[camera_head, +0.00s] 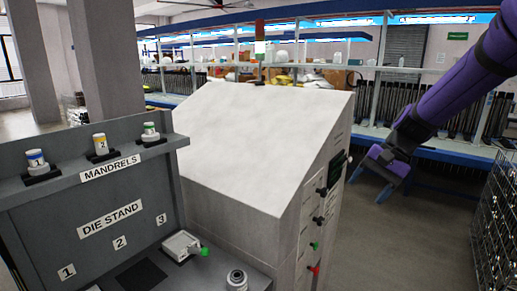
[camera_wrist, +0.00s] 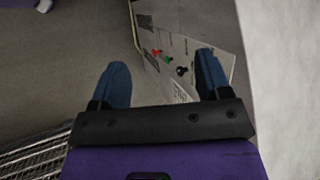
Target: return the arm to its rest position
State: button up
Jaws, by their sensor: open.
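My gripper (camera_head: 372,182) hangs at the end of my purple arm on the right of the head view. It is in the air to the right of the large white-topped machine, apart from it. In the wrist view my gripper (camera_wrist: 163,88) shows its two blue fingers spread wide, with nothing between them. Beyond the fingers are the machine's side panel (camera_wrist: 182,55) and bare floor.
The white machine (camera_head: 255,130) fills the middle, with knobs on its right side. The grey die stand (camera_head: 100,225) at left holds several mandrels on its shelf. A wire rack (camera_head: 495,225) stands at the right edge. Floor between machine and rack is clear.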

jog(key=s+d+r+n+t+h, duration=0.1)
jog(key=s+r+n+t+h, duration=0.1)
jog(key=s, duration=0.6)
jog(key=s+d+r+n+t+h, duration=0.1)
jog(key=s+r+n+h, duration=0.1)
jog(key=s+r, duration=0.3)
jog(key=s+d+r+n+t+h, duration=0.1)
jog(key=s+r+n+t, duration=0.1)
jog(key=s, duration=1)
jog(key=shift+s+d+r+t+h, duration=0.3)
jog(key=shift+r+h, duration=0.1)
jog(key=shift+r, duration=0.5)
